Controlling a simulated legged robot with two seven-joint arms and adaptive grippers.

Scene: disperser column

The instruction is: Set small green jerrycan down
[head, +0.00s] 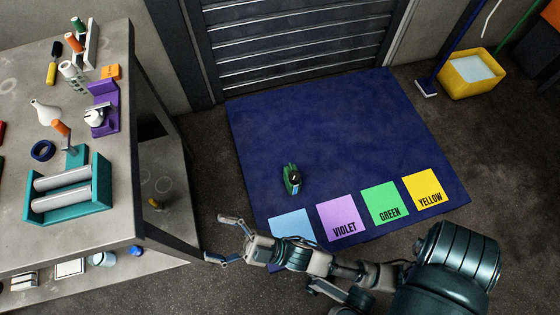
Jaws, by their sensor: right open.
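The small green jerrycan (292,179) stands on the dark blue mat (330,120), behind the row of coloured squares. It has a dark round part on its side facing me. My right gripper (212,239) is open and empty, pointing left near the mat's front left corner, apart from the jerrycan. My left gripper is not in view.
On the mat's front edge lie a light blue square (290,225) and squares marked violet (340,215), green (385,203) and yellow (422,189). A workbench (105,225) with tools stands at left. A yellow bucket (472,75) stands back right. The mat's middle is clear.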

